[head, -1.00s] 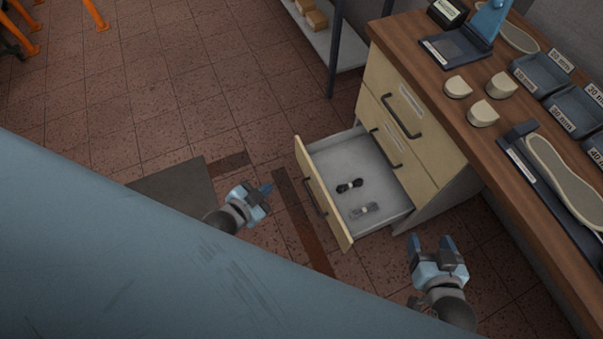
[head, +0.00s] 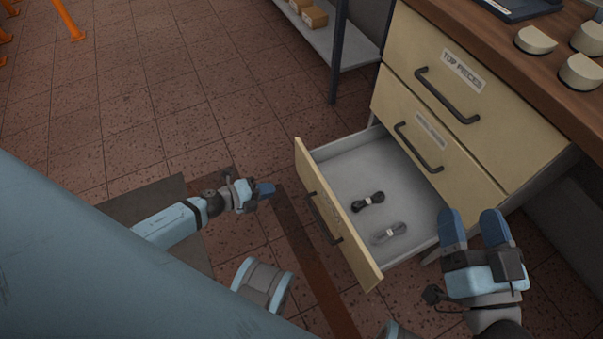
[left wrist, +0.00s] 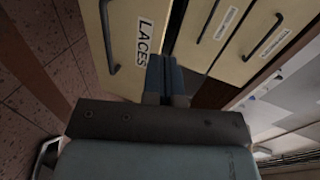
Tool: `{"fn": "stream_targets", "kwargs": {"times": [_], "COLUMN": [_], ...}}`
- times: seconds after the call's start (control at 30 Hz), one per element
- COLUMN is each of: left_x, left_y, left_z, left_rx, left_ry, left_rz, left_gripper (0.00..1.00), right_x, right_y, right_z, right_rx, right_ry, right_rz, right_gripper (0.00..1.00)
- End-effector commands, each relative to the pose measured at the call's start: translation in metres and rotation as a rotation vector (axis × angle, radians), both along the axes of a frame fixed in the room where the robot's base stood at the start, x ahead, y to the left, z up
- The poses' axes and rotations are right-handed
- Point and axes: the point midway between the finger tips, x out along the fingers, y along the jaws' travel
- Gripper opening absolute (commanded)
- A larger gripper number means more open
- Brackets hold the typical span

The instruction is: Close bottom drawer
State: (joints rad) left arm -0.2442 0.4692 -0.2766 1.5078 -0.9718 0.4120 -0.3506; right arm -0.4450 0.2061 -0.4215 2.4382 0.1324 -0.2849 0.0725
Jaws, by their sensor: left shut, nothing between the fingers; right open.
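The bottom drawer (head: 335,220) stands pulled open from the cabinet. A dark bundle of laces (head: 368,202) and a grey bundle (head: 389,233) lie inside it. Its front, labelled LACES (left wrist: 143,42), shows in the left wrist view beyond my fingers. My left gripper (head: 268,189) is shut and empty, in front of the drawer front and left of its handle (head: 325,218); a gap shows between them in the head view. My right gripper (head: 472,230) is open and empty, to the right of the open drawer.
Two upper drawers, the top one labelled TOP PIECES (head: 462,70), are shut. The wooden worktop (head: 560,70) holds several pale blocks. A shelf (head: 330,42) with small boxes stands behind.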

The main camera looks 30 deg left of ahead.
Motion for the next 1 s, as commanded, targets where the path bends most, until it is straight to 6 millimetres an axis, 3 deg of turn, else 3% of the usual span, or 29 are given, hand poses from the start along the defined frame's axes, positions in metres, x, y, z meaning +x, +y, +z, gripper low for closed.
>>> {"fn": "stream_targets", "kwargs": {"times": [0.17, 0.63, 1.0], "left_x": [0.016, 0.087, 0.106], "left_y": [-0.012, -0.067, -0.083], "left_z": [-0.007, -0.031, -0.03], "left_rx": [0.001, 0.001, 0.0], "left_ry": [-0.003, -0.004, 0.0], "left_rz": [-0.004, -0.003, -0.002], "left_gripper": [0.0, 0.0, 0.0], "right_x": [0.0, 0.001, 0.0], "right_y": [0.001, 0.004, 0.005], "right_z": [-0.009, -0.05, -0.058], "right_rx": [-0.009, -0.073, -0.088], "right_ry": [0.019, 0.134, 0.161], "right_rz": [0.009, 0.048, 0.059], "right_gripper": [0.67, 0.67, 0.67]}}
